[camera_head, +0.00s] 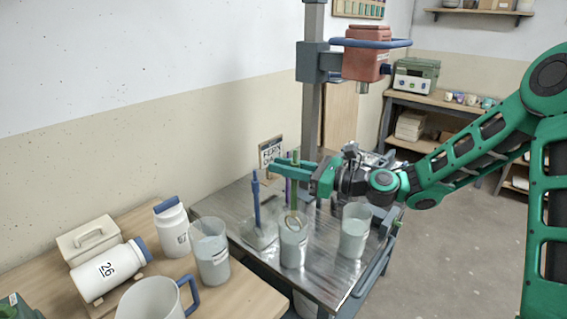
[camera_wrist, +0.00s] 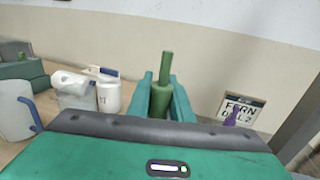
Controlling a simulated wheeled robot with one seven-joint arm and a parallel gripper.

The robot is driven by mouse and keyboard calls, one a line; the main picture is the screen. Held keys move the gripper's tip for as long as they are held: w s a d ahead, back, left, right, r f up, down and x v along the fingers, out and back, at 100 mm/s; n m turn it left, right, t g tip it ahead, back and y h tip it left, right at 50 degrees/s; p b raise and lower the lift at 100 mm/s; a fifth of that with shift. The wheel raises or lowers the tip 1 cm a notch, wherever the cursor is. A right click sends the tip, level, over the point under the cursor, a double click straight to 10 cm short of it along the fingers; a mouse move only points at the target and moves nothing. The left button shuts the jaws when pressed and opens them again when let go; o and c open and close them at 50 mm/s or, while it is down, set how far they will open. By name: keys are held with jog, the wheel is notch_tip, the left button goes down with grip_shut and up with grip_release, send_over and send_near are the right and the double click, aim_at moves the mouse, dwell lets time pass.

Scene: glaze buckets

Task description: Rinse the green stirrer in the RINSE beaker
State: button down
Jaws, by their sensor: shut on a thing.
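The green stirrer (camera_head: 294,190) is upright in my gripper (camera_head: 289,167), which is shut on its handle. In the wrist view the green handle (camera_wrist: 160,100) stands between the two green fingers. Its lower end reaches the mouth of the middle beaker (camera_head: 293,248) on the metal table, where a pale ring shows. I cannot tell how deep it is. Other beakers stand at the right (camera_head: 355,235) and on the wooden table (camera_head: 211,262). The beaker labels are too small to read, so I cannot tell which is RINSE.
A blue stirrer (camera_head: 256,205) stands in a container just left of the middle beaker. A purple stirrer (camera_wrist: 232,116) shows near a sign (camera_wrist: 241,108) reading FERN. White jars (camera_head: 173,230) and a large jug (camera_head: 152,300) crowd the wooden table. A mixer column (camera_head: 312,110) rises behind.

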aim_at(294, 194)
notch_tip(294, 194, down, 10)
jog(key=shift+f, duration=0.15)
dwell(1.6)
jog(key=shift+r, duration=1.35)
notch_tip(294, 194, down, 3)
jog(key=shift+r, duration=0.15)
